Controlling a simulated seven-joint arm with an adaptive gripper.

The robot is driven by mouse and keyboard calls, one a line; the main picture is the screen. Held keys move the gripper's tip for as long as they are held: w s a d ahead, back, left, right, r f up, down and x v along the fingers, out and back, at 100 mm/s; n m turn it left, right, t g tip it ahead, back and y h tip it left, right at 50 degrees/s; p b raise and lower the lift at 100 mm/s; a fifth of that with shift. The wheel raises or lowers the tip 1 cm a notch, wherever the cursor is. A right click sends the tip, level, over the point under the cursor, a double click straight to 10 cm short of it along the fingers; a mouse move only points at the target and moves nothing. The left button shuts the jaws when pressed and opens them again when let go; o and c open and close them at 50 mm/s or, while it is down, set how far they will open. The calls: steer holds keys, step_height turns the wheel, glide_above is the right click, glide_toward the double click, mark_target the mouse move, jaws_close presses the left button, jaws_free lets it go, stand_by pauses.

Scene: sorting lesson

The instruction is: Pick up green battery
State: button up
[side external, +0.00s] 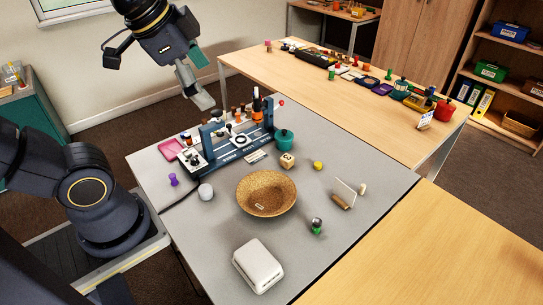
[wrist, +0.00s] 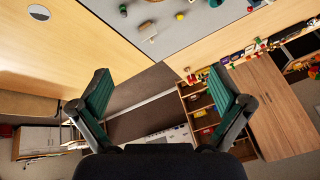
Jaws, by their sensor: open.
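A small item with a green lower part and a dark and silver top (side external: 316,226) stands on the grey table (side external: 215,270), right of the woven bowl. It is the likeliest green battery, but it is too small to be sure. A small dark greenish item (wrist: 123,10) at the top of the wrist view may be the same one. My gripper (side external: 198,70) is open and empty, high above the far left of the table and well away from that item. Its two green-padded fingers (wrist: 161,88) stand wide apart in the wrist view, with nothing between them.
The woven bowl (side external: 265,205) holds a small pale piece. A white box (side external: 258,265), a teal pot (side external: 284,140), a wooden die (side external: 287,160), a yellow ball (side external: 317,165) and a brown cylinder (side external: 341,201) lie around it. A blue rack (side external: 228,145) stands behind. The table's right side is fairly clear.

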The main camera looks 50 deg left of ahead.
steer(key=s+f+n, duration=0.1)
steer(key=n, duration=0.1)
steer(key=s+f+n, duration=0.1)
steer(key=f+n, duration=0.1)
steer(key=s+f+n, duration=0.1)
steer(key=n, duration=0.1)
steer(key=shift+a+f, duration=0.15)
steer(key=shift+f, duration=0.1)
steer(key=shift+w, duration=0.1)
steer(key=c, duration=0.8)
steer(key=shift+c, duration=0.2)
